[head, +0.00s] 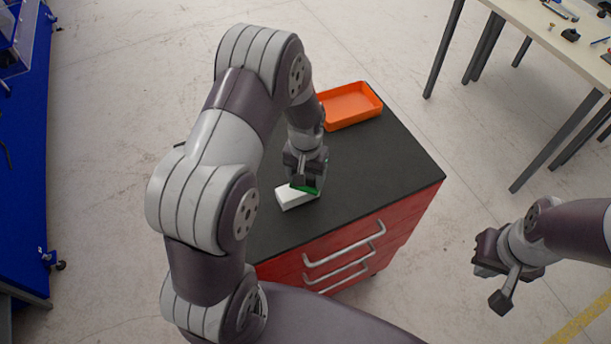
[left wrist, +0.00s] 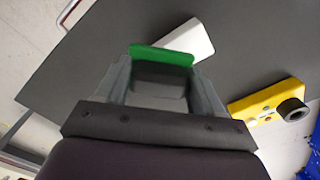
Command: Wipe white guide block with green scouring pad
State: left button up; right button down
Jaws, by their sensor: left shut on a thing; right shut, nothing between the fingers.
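The white guide block (head: 296,197) lies on the black top of the red drawer cabinet. It also shows in the left wrist view (left wrist: 190,38), just beyond my fingertips. My left gripper (head: 307,184) points down at the block and is shut on the green scouring pad (left wrist: 162,55). The pad shows as a green strip in the head view (head: 309,190), at the block's upper right end. It overlaps the block in both views; I cannot tell whether they touch. My right gripper (head: 488,280) is shut and empty, off to the right of the cabinet over the floor.
An orange tray (head: 349,122) sits at the back of the cabinet top (head: 390,170). A yellow object with a dark round part (left wrist: 268,102) lies on the top in the left wrist view. A workbench (head: 560,35) stands at the upper right, a blue structure (head: 25,180) at the left.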

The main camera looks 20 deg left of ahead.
pick_arm(q)
jog(key=shift+r+p, duration=0.55)
jog(key=shift+r, duration=0.65)
pick_arm(e)
jog(key=shift+r, duration=1)
pick_arm(q)
notch_tip(320, 180, up, 3)
jog(key=p, duration=0.2)
jog(key=shift+p, duration=0.35)
pick_arm(e)
notch_tip(320, 180, up, 2)
jog(key=shift+r, duration=0.25)
pick_arm(q)
jog(key=shift+f, duration=0.1)
pick_arm(e)
jog(key=shift+f, duration=0.15)
